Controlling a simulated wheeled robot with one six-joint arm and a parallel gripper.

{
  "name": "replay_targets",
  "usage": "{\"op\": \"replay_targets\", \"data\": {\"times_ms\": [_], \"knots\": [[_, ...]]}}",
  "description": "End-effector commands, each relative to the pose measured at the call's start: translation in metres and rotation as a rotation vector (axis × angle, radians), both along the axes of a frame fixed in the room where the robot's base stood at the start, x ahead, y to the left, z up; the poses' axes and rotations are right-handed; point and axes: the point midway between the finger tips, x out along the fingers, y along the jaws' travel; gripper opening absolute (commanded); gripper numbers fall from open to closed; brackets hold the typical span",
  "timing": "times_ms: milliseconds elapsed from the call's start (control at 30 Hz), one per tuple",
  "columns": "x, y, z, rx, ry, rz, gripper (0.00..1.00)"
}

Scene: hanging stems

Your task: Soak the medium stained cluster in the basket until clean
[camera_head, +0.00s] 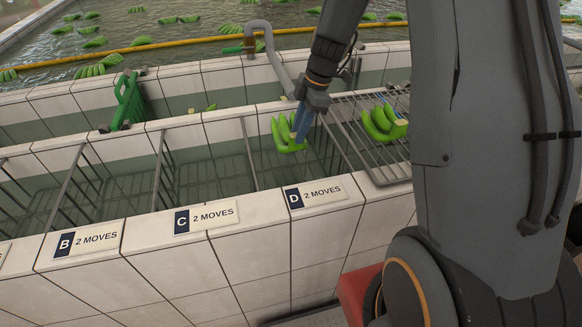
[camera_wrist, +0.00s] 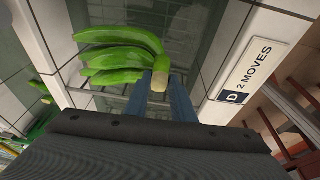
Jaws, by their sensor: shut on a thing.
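A green banana cluster (camera_head: 290,137) hangs from my gripper (camera_head: 303,122), above the basket section behind the label D. In the wrist view my gripper (camera_wrist: 162,88) has its two blue fingers shut on the pale cut crown of the cluster (camera_wrist: 120,58). The fruit points away from the fingers. The sides that I see look green, and I cannot make out a stain. The wire basket (camera_head: 245,150) is sunk in a tiled trough with dark greenish water, and the cluster looks above the water.
A second green cluster (camera_head: 384,123) lies on the wire rack (camera_head: 362,140) to the right. Labels B (camera_head: 87,243), C (camera_head: 206,217) and D (camera_head: 316,195) each read "2 MOVES" on the front wall. A pool with floating clusters lies behind.

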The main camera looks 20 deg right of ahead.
Motion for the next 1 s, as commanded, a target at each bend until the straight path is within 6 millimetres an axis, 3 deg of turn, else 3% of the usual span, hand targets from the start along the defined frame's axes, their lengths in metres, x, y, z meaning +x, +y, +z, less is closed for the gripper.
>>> {"op": "replay_targets", "data": {"times_ms": [1000], "knots": [[0.001, 0.0, 0.076, 0.0, -0.004, 0.0, 0.0]]}}
